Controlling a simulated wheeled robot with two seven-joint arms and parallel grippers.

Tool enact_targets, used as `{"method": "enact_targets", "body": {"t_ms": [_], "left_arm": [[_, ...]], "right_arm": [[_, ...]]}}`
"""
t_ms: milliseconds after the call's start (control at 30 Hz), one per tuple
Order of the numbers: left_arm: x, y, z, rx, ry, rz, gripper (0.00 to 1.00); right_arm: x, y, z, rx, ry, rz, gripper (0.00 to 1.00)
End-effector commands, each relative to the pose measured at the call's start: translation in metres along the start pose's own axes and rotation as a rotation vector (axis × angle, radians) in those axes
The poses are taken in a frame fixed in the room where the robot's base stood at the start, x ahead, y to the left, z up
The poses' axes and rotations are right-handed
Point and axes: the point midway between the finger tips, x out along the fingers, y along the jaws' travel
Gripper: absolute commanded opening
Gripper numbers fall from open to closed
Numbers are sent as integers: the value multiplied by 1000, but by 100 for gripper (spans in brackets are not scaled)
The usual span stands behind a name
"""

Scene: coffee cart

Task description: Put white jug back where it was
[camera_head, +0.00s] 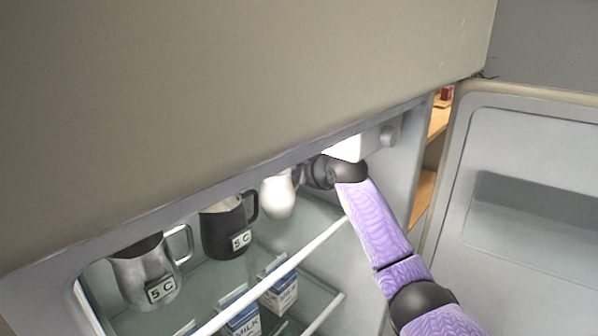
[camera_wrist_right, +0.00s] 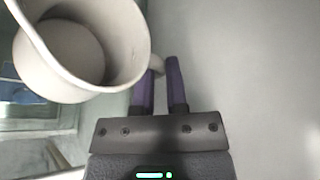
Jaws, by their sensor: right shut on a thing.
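The white jug (camera_head: 279,195) is inside the open fridge, over the right part of the upper glass shelf, next to the black jug. My right gripper (camera_head: 302,174) reaches in from the right and is shut on the jug's handle. In the right wrist view the jug (camera_wrist_right: 128,42) shows its open top and looks empty, and the purple fingers of my right gripper (camera_wrist_right: 160,80) are at its handle. I cannot tell whether the jug's base touches the shelf. My left gripper is not in view.
A black jug (camera_head: 223,228) and a steel jug (camera_head: 135,277), both labelled, stand left on the glass shelf (camera_head: 205,278). Milk cartons (camera_head: 280,290) stand below. The fridge's top edge hangs close above my right arm. The open door (camera_head: 530,200) is at right.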

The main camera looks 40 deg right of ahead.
Motion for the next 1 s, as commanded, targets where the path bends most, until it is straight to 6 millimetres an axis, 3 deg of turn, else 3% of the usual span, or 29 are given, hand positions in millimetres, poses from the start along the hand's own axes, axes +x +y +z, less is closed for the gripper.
{"method": "enact_targets", "body": {"t_ms": [200,233,367,733,1000], "left_arm": [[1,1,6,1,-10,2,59],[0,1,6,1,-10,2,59],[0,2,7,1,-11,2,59],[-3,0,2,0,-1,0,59],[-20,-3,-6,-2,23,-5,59]], "right_arm": [[0,1,-1,0,0,-2,0],[0,1,-1,0,0,-1,23],[0,1,-1,0,0,-1,50],[-5,-2,1,-1,0,-1,52],[-47,2,-2,-2,1,0,52]]}}
